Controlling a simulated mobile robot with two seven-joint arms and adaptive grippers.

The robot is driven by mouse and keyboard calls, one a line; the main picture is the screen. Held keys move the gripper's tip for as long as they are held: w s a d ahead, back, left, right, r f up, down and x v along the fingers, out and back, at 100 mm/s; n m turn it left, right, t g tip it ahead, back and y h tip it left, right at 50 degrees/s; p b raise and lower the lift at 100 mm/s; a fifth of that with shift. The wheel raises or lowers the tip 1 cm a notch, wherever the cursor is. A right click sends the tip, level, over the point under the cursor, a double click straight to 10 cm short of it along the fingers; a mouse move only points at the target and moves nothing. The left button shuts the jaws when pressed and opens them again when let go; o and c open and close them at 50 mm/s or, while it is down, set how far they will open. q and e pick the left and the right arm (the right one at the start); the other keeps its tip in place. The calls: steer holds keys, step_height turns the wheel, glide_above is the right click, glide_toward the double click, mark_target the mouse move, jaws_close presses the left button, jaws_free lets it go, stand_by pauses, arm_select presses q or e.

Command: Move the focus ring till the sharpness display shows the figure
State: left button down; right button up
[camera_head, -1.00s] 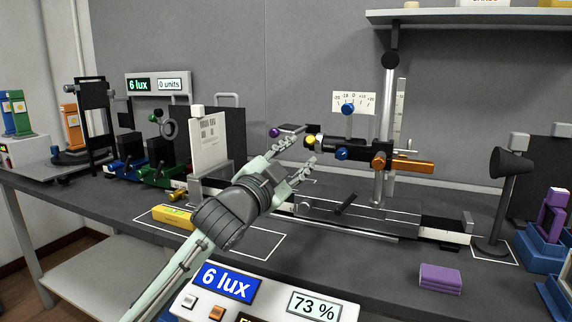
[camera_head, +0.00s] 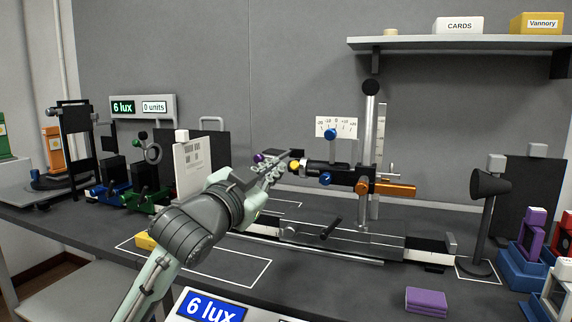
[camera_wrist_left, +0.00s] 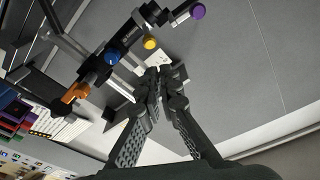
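A black tube with a yellow knob (camera_head: 295,166), a blue knob (camera_head: 325,178) and an orange handle (camera_head: 395,189) is mounted on an upright post (camera_head: 368,130). I cannot tell which part is the focus ring. The yellow knob also shows in the left wrist view (camera_wrist_left: 150,43). My left gripper (camera_head: 277,172) is just left of the yellow knob; its fingertips (camera_wrist_left: 163,72) are drawn close together with nothing seen between them. Contact with the knob is not clear. A blue display (camera_head: 212,308) at the bottom reads 6 lux; no sharpness figure is readable. My right gripper is out of view.
A bench rail (camera_head: 315,250) runs below the post. A white card (camera_head: 193,168) stands left of my gripper. A black lamp (camera_head: 490,185) and a purple block (camera_head: 427,300) are at the right. A back display (camera_head: 140,107) reads 6 lux, 0 units.

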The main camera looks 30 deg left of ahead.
arm_select(q)
step_height(320, 180, up, 4)
steer(key=d+n, duration=0.1)
steer(key=n, duration=0.2)
steer(key=g+p, duration=0.1)
steer(key=p, duration=0.1)
glide_above(296, 163)
steer(key=d, duration=0.1)
steer(key=shift+s+a+f, duration=0.15)
steer(key=shift+s+f, duration=0.2)
steer(key=shift+f, duration=0.5)
steer(key=shift+s+a+f, duration=0.15)
steer(key=shift+s+f, duration=0.15)
steer(key=shift+f, duration=0.5)
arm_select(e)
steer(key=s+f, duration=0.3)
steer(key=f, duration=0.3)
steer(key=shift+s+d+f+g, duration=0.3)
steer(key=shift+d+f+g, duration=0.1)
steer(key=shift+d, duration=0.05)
